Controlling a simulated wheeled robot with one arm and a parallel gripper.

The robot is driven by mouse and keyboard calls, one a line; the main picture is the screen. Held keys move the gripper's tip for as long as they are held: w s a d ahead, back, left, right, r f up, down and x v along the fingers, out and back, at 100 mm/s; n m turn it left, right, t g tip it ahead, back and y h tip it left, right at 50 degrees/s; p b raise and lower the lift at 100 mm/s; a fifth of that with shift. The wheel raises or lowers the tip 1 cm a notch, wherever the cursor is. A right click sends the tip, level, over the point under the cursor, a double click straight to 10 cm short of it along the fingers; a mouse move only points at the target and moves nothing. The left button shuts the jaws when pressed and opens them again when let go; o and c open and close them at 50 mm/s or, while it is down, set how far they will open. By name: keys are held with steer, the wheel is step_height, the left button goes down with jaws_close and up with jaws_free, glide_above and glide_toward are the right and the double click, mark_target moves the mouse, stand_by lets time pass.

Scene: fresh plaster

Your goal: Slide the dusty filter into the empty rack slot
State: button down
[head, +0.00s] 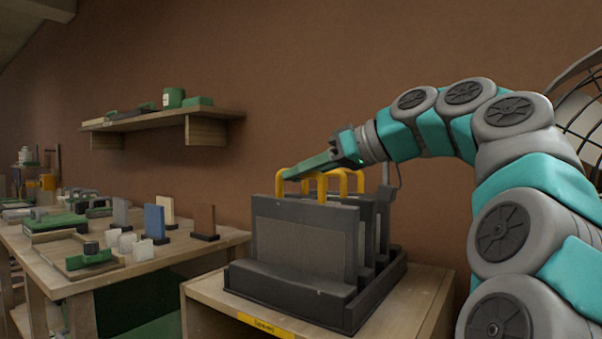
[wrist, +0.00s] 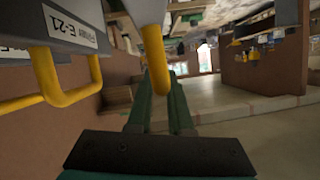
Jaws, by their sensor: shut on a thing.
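A dark rack (head: 300,310) holds several upright grey filters with yellow loop handles (head: 343,178). The front filter (head: 303,240) shows a mesh face, and its lower edge is behind the rack's front. My gripper (head: 290,177) reaches in from the right above the filters, its long green fingers pointing left. They are shut on a yellow handle (wrist: 156,62), which stands between them in the wrist view. I cannot tell which slot is empty or how deep the held filter sits.
The rack stands on a wooden stand (head: 210,303) with a yellow label (head: 266,325). A workbench (head: 140,270) on the left carries small blocks and green parts. A wall shelf (head: 165,122) holds green containers. A round fan-like cage (head: 585,105) is at the far right.

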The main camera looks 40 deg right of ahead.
steer(key=c, duration=0.8)
jaws_free()
steer(key=shift+o, duration=0.2)
steer(key=shift+s+r, duration=0.1)
steer(key=p+v, duration=0.1)
steer(key=v, duration=0.6)
steer(key=shift+s+d+r, duration=0.1)
steer(key=shift+s+d, duration=0.05)
steer(key=shift+s, duration=0.05)
steer(key=shift+s, duration=0.1)
